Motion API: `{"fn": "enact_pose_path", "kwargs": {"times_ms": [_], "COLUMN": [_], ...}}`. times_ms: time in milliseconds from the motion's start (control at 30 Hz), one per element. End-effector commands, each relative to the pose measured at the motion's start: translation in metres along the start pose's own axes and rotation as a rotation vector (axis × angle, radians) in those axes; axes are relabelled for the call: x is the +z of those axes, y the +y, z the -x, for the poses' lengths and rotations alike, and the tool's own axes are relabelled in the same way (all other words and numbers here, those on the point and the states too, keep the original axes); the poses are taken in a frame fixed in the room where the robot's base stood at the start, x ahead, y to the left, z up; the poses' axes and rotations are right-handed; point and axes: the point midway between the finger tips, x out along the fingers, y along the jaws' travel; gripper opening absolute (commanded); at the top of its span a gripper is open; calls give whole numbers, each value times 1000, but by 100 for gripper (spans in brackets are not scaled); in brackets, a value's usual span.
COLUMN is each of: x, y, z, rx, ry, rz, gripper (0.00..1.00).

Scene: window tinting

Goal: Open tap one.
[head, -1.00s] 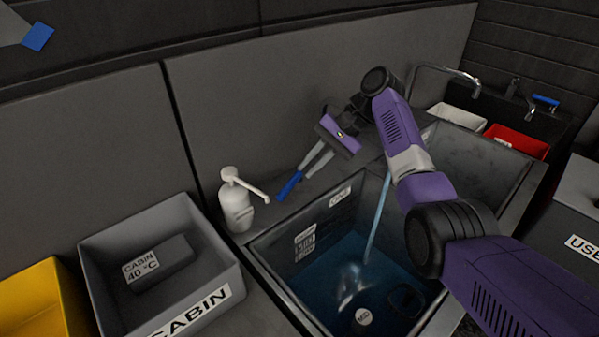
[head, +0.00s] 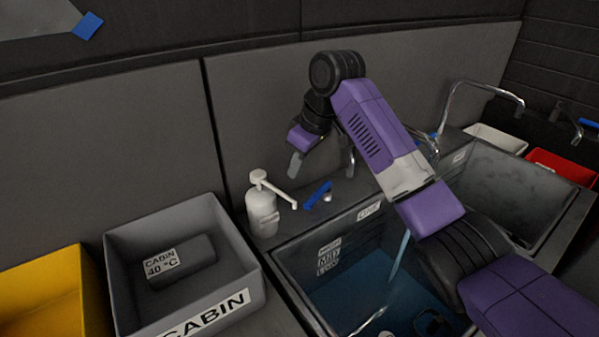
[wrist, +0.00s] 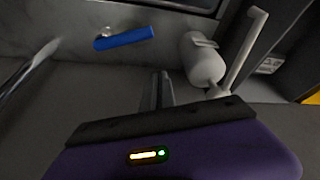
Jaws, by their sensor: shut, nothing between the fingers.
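Tap one's blue lever (head: 318,194) sits on a small metal base on the counter behind the sink labelled ONE (head: 370,210). It also shows at the upper left of the wrist view (wrist: 124,39). A stream of water (head: 399,255) falls into the sink, which holds bluish water.
A white pump dispenser (head: 262,212) stands left of the lever, close to my gripper. A grey CABIN tub (head: 245,275) and a yellow tub (head: 90,300) are at left. A second sink (head: 510,200), a white bin (head: 497,138) and a red bin (head: 562,165) are at right.

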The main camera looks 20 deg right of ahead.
Motion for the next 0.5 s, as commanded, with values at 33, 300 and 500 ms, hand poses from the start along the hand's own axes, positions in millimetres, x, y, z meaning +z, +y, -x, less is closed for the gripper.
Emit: {"fn": "enact_pose_path", "kwargs": {"times_ms": [33,300,500], "x": [1,1,5], "y": [-1,-1,1], "z": [-10,-57,-78], "rx": [-2,-2,0], "ry": [-3,-3,1], "rz": [-1,-3,-5], "gripper": [0,0,0]}}
